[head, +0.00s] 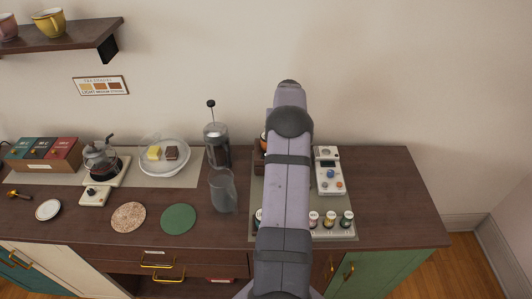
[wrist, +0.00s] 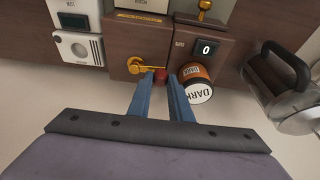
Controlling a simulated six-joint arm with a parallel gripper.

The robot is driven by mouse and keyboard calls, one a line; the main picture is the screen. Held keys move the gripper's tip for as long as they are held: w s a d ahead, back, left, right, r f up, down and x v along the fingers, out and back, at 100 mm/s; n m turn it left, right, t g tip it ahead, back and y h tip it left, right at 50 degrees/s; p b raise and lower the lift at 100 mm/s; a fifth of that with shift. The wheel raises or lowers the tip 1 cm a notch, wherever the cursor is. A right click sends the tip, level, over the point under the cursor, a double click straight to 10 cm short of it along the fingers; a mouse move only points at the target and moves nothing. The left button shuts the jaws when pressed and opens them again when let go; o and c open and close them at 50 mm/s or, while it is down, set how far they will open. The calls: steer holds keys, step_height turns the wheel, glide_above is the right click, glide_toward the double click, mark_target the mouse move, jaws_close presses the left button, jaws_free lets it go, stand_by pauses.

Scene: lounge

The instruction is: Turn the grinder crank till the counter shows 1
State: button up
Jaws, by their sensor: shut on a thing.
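The brown grinder (wrist: 125,62) is in the wrist view, which shows it upside down. Its brass crank (wrist: 137,66) points right and ends in a dark red knob (wrist: 160,75). My gripper (wrist: 161,82) has its two blue fingers shut on this knob. The counter (wrist: 206,48) is a small black display on the grinder and reads 0. In the head view my arm covers most of the grinder and hides the crank, the counter and my gripper.
An orange jar marked DARK (wrist: 200,92) stands close beside my fingers. A French press (wrist: 285,85) is farther right in the wrist view; it also shows in the head view (head: 216,148). A white device (head: 329,172) is right of my arm, with several small jars (head: 330,219) in front.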

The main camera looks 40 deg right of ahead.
steer(key=shift+w+d, duration=0.2)
steer(key=shift+d, duration=0.05)
stand_by(0.3)
steer(key=shift+w+d+p, duration=0.25)
steer(key=shift+d+p, duration=0.1)
steer(key=shift+d, duration=0.15)
steer(key=shift+w+d+p, duration=0.25)
steer(key=shift+d+p, duration=0.05)
steer(key=shift+d, duration=0.15)
steer(key=shift+d, duration=0.1)
steer(key=shift+d+p, duration=0.45)
steer(key=shift+d, duration=0.65)
